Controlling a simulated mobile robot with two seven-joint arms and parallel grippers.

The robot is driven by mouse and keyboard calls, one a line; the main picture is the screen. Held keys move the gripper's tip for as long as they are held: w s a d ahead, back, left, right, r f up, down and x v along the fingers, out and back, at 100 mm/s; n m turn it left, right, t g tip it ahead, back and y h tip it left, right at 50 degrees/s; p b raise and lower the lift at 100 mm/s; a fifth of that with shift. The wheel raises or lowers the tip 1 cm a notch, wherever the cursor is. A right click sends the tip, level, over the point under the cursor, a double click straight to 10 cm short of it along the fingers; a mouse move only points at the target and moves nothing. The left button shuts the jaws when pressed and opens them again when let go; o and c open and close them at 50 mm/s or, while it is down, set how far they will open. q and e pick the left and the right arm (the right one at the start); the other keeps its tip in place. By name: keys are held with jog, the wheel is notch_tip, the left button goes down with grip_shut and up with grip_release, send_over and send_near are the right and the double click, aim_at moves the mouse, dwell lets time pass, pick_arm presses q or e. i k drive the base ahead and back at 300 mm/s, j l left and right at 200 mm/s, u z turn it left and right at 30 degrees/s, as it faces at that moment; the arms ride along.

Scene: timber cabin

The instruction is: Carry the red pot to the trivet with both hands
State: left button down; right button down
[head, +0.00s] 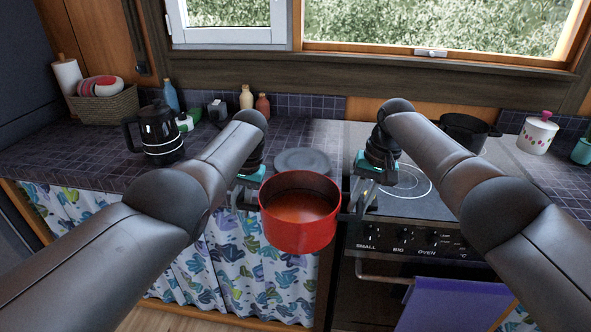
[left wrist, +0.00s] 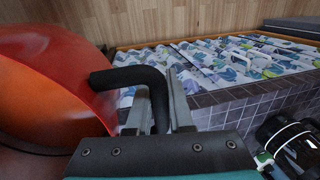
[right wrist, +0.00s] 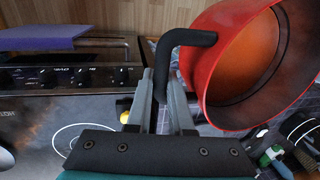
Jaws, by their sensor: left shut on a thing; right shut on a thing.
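The red pot (head: 300,228) is held in the air in front of the counter's front edge, its open top facing up. My left gripper (head: 248,197) is shut on the pot's left black handle (left wrist: 135,77). My right gripper (head: 358,197) is shut on the pot's right black handle (right wrist: 183,45). The pot also shows in the left wrist view (left wrist: 45,85) and in the right wrist view (right wrist: 215,75). A grey round trivet (head: 302,161) lies on the tiled counter just behind the pot, partly hidden by it.
A stove (head: 410,205) with a black pot (head: 468,132) stands to the right of the trivet. A black kettle (head: 160,135), bottles (head: 246,97) and a basket (head: 105,107) stand on the counter at left. A white lidded pot (head: 537,136) is at far right.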

aim_at(303, 161)
jog(key=i, duration=1)
